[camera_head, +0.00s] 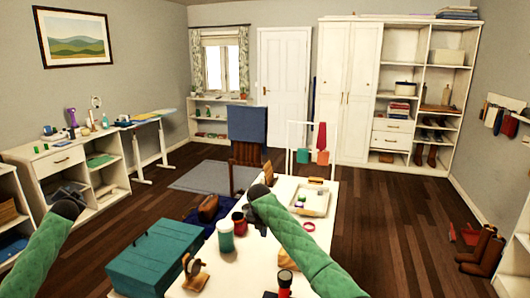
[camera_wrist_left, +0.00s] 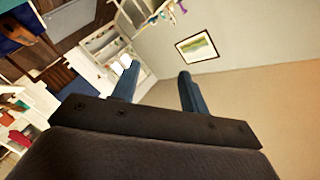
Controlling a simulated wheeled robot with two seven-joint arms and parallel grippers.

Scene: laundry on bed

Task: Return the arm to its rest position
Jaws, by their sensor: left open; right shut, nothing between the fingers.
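My left arm, in a green quilted sleeve, comes in from the left in the head view. Its dark end (camera_head: 70,203) hangs over the floor, left of the teal chest. In the left wrist view the two blue-grey fingers of my left gripper (camera_wrist_left: 158,86) are spread apart with nothing between them. My right arm reaches in from the lower right over the white table. Its dark right gripper (camera_head: 259,192) is shut and empty above the table, close to a dark red mug. Its fingertips are small and partly hidden.

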